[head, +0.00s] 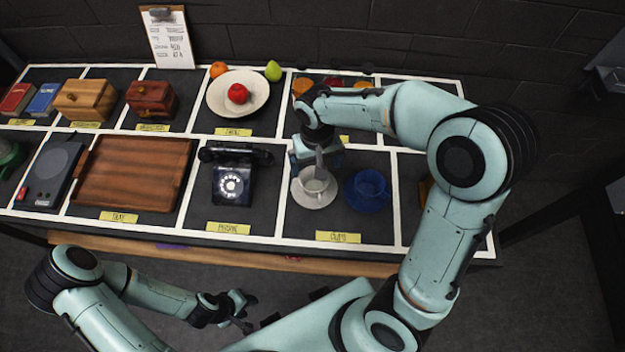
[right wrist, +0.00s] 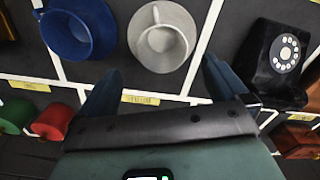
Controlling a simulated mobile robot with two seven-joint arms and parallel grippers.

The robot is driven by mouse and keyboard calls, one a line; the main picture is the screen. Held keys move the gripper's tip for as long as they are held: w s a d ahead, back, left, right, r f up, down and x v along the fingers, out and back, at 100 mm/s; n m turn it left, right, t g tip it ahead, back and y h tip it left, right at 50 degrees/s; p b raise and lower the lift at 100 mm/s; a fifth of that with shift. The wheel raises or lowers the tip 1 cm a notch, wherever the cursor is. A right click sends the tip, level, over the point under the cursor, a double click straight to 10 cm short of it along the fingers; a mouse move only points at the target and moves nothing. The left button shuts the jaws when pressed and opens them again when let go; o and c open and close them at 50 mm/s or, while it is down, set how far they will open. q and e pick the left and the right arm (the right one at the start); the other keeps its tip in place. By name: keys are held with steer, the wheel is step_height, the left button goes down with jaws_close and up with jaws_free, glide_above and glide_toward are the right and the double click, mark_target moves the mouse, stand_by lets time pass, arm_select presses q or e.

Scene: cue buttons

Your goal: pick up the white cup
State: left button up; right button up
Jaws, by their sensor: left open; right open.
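The white cup (head: 314,181) stands upright on a white saucer (head: 312,201) in a front compartment of the table. The cup also shows in the right wrist view (right wrist: 162,47), ahead of and between the fingertips. My right gripper (head: 317,162) is open above and behind the cup in the head view, and partly covers it. Its fingers (right wrist: 160,88) look empty, with the cup apart from them as far as I can tell. My left gripper (head: 240,312) is open and empty, low in front of the table and far from the cup.
A blue cup (head: 370,184) on a blue saucer stands close to the right of the white one. A dark rotary telephone (head: 232,182) is to the left, beside a wooden tray (head: 133,172). A white plate with a red apple (head: 237,94) is behind. White strips divide the table.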

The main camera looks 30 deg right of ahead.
glide_above(314, 188)
step_height(314, 188, down, 10)
steer(key=shift+r, duration=0.25)
steer(key=shift+s, duration=0.1)
steer(key=shift+c, duration=0.3)
steer(key=c, duration=0.8)
